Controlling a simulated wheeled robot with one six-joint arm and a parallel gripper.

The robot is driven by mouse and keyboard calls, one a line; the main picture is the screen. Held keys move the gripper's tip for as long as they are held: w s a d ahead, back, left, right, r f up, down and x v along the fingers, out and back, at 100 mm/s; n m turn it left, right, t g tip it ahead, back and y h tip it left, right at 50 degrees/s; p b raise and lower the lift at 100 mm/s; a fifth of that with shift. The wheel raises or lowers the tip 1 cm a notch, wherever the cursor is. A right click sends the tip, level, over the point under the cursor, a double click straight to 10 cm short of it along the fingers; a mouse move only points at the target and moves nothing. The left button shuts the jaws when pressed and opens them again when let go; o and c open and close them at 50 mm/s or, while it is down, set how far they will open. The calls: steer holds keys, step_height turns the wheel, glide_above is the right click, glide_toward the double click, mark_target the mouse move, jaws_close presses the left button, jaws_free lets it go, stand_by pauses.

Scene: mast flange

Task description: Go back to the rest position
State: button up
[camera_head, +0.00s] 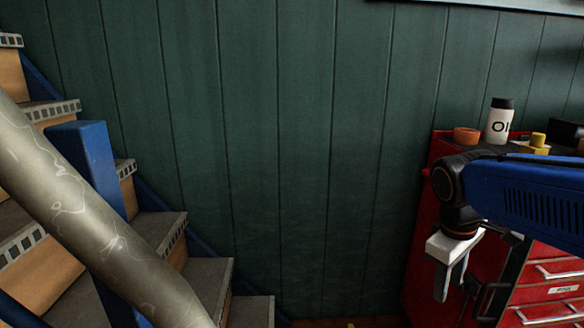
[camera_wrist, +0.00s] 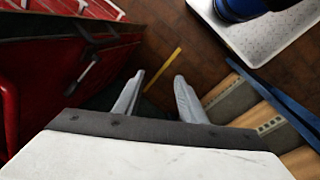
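My gripper (camera_head: 450,288) hangs fingers-down at the right of the head view, in front of the red tool cabinet (camera_head: 422,215). In the wrist view my gripper (camera_wrist: 159,77) has its two grey fingers spread apart. Nothing is held between them; the dark floor and a yellow strip show beyond the gap. My blue arm link reaches in from the right edge of the head view.
A thick grey pipe (camera_head: 85,215) slants across the left, before wooden stairs (camera_head: 158,228) and a blue post (camera_head: 88,155). A white oil bottle (camera_head: 499,123) and an orange ring (camera_head: 466,135) stand on the cabinet. The green wall (camera_head: 290,150) is bare between stairs and cabinet.

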steer(key=s+a+f+m+t+y, duration=0.1)
steer(key=s+a+f+m, duration=0.1)
steer(key=s+m, duration=0.1)
steer(key=s+a+f+m+t+y, duration=0.1)
steer(key=s+f+m+t, duration=0.1)
steer(key=s, duration=0.4)
steer(key=shift+s+a+f+m+t, duration=0.15)
steer(key=shift+a+f+m+t, duration=0.2)
steer(key=shift+f+m, duration=0.2)
stand_by(0.3)
